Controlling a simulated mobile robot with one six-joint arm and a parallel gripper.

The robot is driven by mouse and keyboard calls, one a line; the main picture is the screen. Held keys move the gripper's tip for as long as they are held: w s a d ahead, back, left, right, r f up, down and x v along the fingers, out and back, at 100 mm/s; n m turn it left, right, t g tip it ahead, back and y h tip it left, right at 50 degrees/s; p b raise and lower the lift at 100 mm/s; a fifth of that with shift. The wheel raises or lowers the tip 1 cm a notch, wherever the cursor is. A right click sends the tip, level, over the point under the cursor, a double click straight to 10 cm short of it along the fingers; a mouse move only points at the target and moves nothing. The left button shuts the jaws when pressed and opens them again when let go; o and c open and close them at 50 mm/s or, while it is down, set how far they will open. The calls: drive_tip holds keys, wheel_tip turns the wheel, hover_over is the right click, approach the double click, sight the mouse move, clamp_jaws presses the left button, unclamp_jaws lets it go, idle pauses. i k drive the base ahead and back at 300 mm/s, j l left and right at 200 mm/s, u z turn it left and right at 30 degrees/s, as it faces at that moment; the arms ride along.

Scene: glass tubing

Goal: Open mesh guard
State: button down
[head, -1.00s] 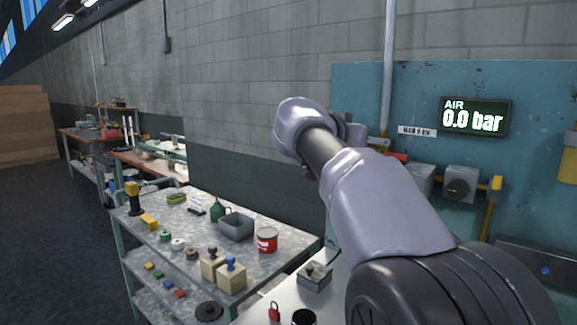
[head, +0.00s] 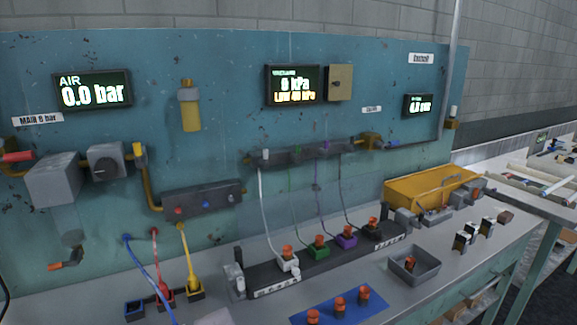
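No part that I can clearly tell as a mesh guard shows in the head view. A yellow box-like housing (head: 428,184) stands on the bench at the right, against the blue panel, with a thin yellow bar frame at its front. Whether it is the guard, and whether any part of it is open, I cannot tell at this size. My gripper is not in view.
The blue panel holds an AIR display (head: 93,92) reading 0.0 bar and a vacuum display (head: 293,84). A black rail (head: 320,258) carries coloured blocks with hoses above. A grey tray (head: 414,266), a blue mat (head: 338,306) and small parts crowd the bench front.

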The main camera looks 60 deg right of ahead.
sight(418, 186)
drive_tip(key=z, duration=2.85)
